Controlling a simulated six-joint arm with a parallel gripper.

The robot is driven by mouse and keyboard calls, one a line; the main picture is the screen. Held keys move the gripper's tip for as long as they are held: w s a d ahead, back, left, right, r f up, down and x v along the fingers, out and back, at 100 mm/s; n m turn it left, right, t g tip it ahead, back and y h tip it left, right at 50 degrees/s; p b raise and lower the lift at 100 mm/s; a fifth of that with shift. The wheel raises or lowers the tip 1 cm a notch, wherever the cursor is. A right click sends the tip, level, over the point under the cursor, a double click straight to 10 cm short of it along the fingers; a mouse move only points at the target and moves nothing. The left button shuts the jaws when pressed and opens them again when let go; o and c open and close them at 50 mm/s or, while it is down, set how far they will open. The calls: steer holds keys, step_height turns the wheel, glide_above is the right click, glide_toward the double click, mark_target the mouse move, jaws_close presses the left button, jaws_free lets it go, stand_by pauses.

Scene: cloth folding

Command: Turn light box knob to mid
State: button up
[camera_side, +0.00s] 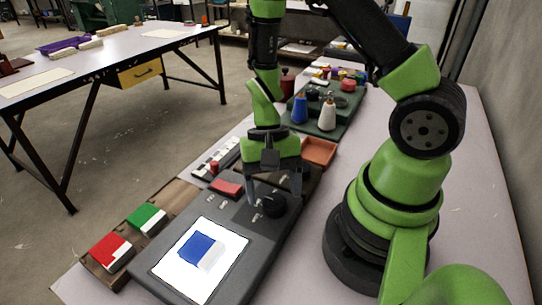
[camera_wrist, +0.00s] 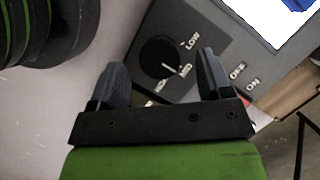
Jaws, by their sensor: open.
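The dark grey light box (camera_side: 240,232) lies on the table with its white panel lit, and a folded blue and white cloth (camera_side: 202,250) is on the panel. Its round black knob (camera_side: 274,206) is near the far right end. In the wrist view the knob (camera_wrist: 158,54) has a white pointer line aimed roughly at the MID label (camera_wrist: 186,70). My gripper (camera_side: 275,190) is open over the knob, fingers on either side (camera_wrist: 161,62); contact cannot be told.
A red block-like part (camera_side: 227,188) sits on the box's left side. A wooden tray (camera_side: 105,277) with red and green cloths is at left. The table right of the box looks clear.

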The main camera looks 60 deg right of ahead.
steer(key=v, duration=0.8)
steer(key=shift+r, duration=0.1)
